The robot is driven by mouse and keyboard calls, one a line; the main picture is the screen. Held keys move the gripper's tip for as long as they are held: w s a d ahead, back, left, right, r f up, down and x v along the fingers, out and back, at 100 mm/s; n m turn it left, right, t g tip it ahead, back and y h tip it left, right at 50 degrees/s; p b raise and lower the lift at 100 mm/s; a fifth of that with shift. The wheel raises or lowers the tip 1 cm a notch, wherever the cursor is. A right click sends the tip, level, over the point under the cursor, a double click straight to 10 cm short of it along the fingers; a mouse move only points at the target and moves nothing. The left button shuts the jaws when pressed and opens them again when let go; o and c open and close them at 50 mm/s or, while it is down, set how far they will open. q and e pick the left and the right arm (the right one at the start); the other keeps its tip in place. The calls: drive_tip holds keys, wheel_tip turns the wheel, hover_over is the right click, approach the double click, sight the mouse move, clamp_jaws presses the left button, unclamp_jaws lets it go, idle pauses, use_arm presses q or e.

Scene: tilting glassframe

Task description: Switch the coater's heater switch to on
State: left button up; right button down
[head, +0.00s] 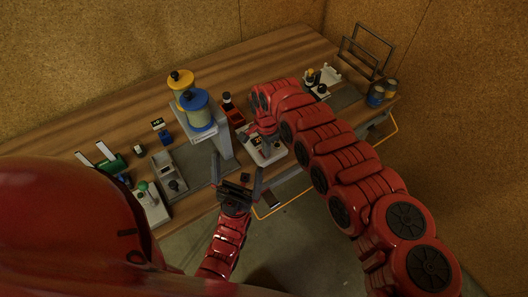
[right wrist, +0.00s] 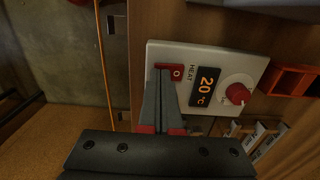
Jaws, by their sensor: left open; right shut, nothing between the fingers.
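The coater's control panel (right wrist: 215,60) is a pale box in the right wrist view, with a red switch (right wrist: 177,73) beside the word HEAT. The switch shows a white O; part of it is hidden behind my fingertips. An orange display (right wrist: 205,86) reads 20 °C, next to a red knob (right wrist: 237,94). My right gripper (right wrist: 161,74) is shut and empty, its tips at the switch; I cannot tell whether they touch it. In the head view the panel (head: 277,157) lies under my right gripper (head: 266,147). My left gripper (head: 237,168) is open and empty near the table's front edge.
A grey stand with yellow (head: 181,88) and blue (head: 196,108) cylinders rises left of the panel. A red tray (head: 233,116) lies behind the panel. Several small devices stand along the table's left, and jars (head: 376,95) at the right end. The wooden table (head: 110,120) is clear at the back left.

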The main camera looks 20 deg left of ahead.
drive_tip(key=shift+f, duration=0.15)
wheel_tip(320, 180, up, 5)
drive_tip(key=p, duration=0.3)
drive_tip(key=shift+f+p, duration=0.1)
drive_tip(key=shift+p, duration=0.25)
drive_tip(key=shift+r+p, duration=0.8)
drive_tip(key=shift+r, duration=0.35)
drive_tip(key=shift+f, duration=0.1)
